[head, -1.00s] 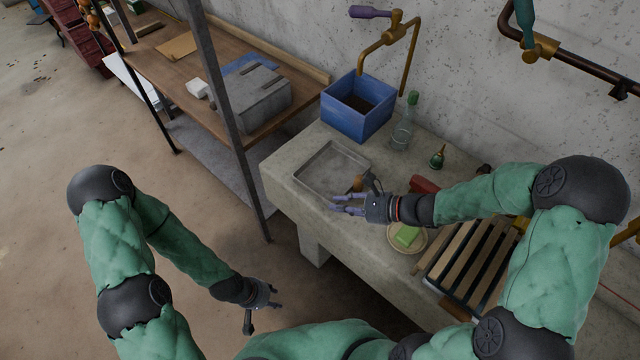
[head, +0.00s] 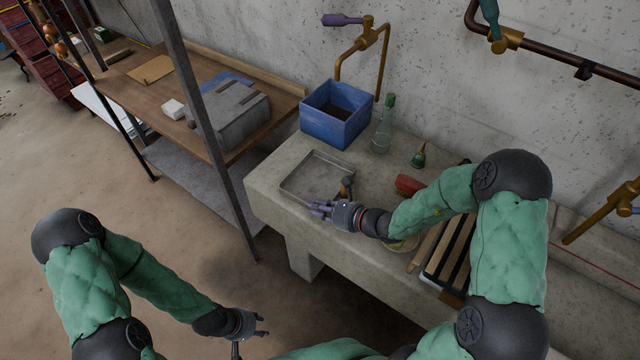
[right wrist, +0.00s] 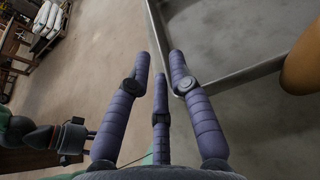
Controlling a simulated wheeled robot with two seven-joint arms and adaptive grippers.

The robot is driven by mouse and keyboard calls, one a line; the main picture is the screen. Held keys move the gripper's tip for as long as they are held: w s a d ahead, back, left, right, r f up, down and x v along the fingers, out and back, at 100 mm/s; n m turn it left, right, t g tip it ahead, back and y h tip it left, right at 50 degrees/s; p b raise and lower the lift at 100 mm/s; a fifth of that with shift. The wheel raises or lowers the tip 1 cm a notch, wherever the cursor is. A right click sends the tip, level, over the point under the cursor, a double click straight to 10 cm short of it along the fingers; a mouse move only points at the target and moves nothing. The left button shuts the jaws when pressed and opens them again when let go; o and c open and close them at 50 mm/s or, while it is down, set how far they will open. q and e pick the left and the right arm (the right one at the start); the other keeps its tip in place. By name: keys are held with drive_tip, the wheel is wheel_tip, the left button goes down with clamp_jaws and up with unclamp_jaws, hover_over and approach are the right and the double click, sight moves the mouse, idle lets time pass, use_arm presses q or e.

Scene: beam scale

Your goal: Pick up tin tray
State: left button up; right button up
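The tin tray (head: 318,176) is a shallow grey rectangle lying flat on the concrete counter, left of centre in the head view. In the right wrist view its rim (right wrist: 228,82) and near corner show just beyond the fingers. My right gripper (head: 318,208) is at the tray's front edge, with its fingers spread and nothing between them; the right finger overlaps the rim in the right wrist view (right wrist: 160,75). I cannot tell whether it touches. My left gripper (head: 252,335) hangs low over the floor, away from the counter, open and empty.
A wooden-handled item (head: 346,186) stands close to the tray's right side. A blue bin (head: 335,125), a glass bottle (head: 383,130) and a small green bottle (head: 419,157) are behind. A slatted rack (head: 450,250) is at right. A metal post (head: 205,125) rises left of the counter.

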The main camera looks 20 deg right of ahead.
sight(306, 209)
drive_tip(key=x, duration=0.1)
drive_tip(key=b+x, duration=0.1)
drive_tip(key=x, duration=0.2)
drive_tip(key=shift+w+a+r+b, duration=0.1)
drive_tip(key=shift+w+a+b, duration=0.2)
drive_tip(key=shift+w, duration=0.1)
clamp_jaws()
drive_tip(key=shift+r, duration=0.15)
